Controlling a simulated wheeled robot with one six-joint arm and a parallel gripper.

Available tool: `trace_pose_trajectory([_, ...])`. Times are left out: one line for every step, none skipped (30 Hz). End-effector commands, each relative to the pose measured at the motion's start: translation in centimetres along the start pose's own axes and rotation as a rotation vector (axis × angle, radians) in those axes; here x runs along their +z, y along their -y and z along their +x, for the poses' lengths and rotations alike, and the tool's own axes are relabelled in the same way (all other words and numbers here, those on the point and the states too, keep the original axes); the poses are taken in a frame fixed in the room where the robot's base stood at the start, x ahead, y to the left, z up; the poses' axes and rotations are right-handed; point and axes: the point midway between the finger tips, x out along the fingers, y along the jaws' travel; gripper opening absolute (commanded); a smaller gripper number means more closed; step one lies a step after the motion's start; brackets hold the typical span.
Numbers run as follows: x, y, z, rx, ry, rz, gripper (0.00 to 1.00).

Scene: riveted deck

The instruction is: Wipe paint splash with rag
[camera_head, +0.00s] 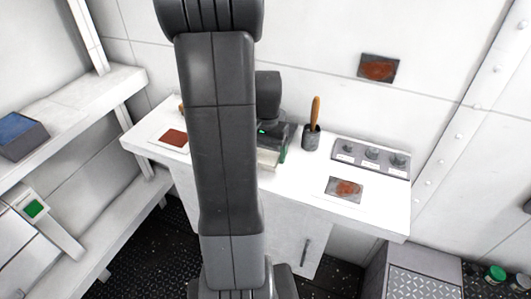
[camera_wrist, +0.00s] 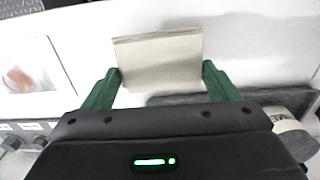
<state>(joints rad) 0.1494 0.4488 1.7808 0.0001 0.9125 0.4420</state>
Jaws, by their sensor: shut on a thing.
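My gripper (camera_wrist: 162,80) has its green fingers on either side of a folded beige rag (camera_wrist: 158,60) and is shut on it. In the head view the rag (camera_head: 268,158) shows low beside my arm, close over the white worktop; I cannot tell if it touches. A red-brown paint splash (camera_head: 346,188) lies on a grey plate on the worktop, to the right of my gripper. It also shows at the left edge of the wrist view (camera_wrist: 18,78). Another red-brown splash (camera_head: 378,69) is on a plate on the wall. A red-brown patch (camera_head: 174,137) lies at the worktop's left.
The white worktop (camera_head: 300,190) is clear in front. A dark pot (camera_head: 311,137) with a wooden-handled brush and a grey tray of several knobs (camera_head: 371,156) stand at its back. A shelf with a blue-topped box (camera_head: 20,135) is at left.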

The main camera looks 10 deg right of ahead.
Motion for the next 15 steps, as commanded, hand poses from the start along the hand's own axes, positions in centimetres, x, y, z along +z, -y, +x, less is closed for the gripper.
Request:
trace_pose_trajectory([0.0,0.0,-0.9,0.0,0.0,0.0,0.6])
trace_pose_trajectory([0.0,0.0,-1.1,0.0,0.0,-0.001,0.6])
trace_pose_trajectory([-0.1,-0.1,-1.5,0.0,0.0,-0.001,0.6])
trace_pose_trajectory([-0.1,-0.1,-1.8,0.0,0.0,-0.001,0.6])
trace_pose_trajectory([-0.1,-0.1,-2.1,0.0,0.0,-0.002,0.6])
trace_pose_trajectory([-0.1,-0.1,-2.4,0.0,0.0,-0.002,0.6])
trace_pose_trajectory([-0.1,-0.1,-2.7,0.0,-0.001,-0.002,0.6])
trace_pose_trajectory([-0.1,-0.1,-3.0,0.0,-0.001,-0.003,0.6])
trace_pose_trajectory([-0.1,-0.1,-3.3,0.0,-0.001,-0.003,0.6])
trace_pose_trajectory([-0.2,-0.1,-3.6,0.0,-0.001,-0.003,0.6])
trace_pose_trajectory([-0.2,-0.2,-3.8,-0.001,-0.001,-0.003,0.6])
trace_pose_trajectory([-0.2,-0.2,-4.1,-0.001,-0.001,-0.004,0.6])
trace_pose_trajectory([-0.2,-0.2,-4.2,-0.001,-0.001,-0.004,0.6])
trace_pose_trajectory([-0.2,-0.2,-4.3,0.0,-0.001,-0.004,0.6])
trace_pose_trajectory([-0.2,-0.2,-4.4,0.0,-0.001,-0.004,0.6])
